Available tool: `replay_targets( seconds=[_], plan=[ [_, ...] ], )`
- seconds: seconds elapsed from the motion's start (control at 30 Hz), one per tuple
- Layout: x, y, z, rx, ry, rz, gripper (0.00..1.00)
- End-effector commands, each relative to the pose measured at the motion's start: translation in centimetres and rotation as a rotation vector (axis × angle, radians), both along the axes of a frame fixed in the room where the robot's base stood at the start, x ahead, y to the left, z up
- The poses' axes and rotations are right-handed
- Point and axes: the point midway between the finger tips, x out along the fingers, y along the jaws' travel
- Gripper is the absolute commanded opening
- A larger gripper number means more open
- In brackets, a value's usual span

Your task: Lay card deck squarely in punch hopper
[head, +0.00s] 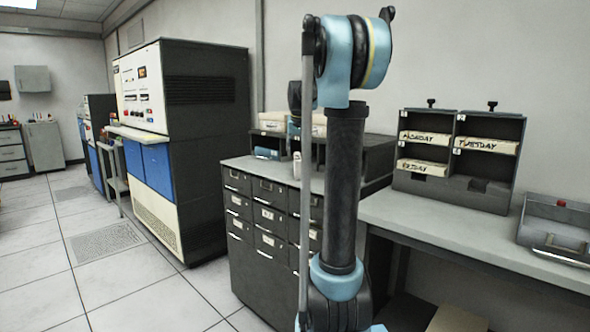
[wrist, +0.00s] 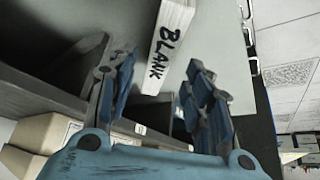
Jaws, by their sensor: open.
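A white card deck (wrist: 169,45) with "BLANK" written on its end face shows in the wrist view, over a pale grey surface. My gripper (wrist: 163,80) is open, and its blue-padded fingers stand on either side of the deck's near end in the picture. I cannot tell whether they touch it. I cannot make out the punch hopper for sure. A grey metal unit (head: 560,222) with a red knob is cut off at the right edge.
A drawer cabinet (head: 262,225) with a grey top stands behind my arm, with a dark shelf and pale boxes (head: 272,122) on top. A dark rack (head: 487,190) with decks labelled MONDAY, TUESDAY and FRIDAY stands on the right bench (head: 450,229). Open floor (head: 110,295) lies left.

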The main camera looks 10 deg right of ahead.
Motion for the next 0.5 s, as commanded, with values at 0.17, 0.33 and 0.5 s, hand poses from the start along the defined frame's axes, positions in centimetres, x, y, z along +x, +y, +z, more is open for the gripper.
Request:
replay_targets(
  seconds=[0.17, 0.33, 0.5],
  plan=[
    [0.7, -0.1, -1.3, 0.0, 0.0, 0.0, 0.47],
    [1.1, -0.2, -1.8, 0.0, 0.0, 0.0, 0.47],
    [2.3, -0.4, -3.2, 0.0, 0.0, 0.0, 0.47]
  ],
)
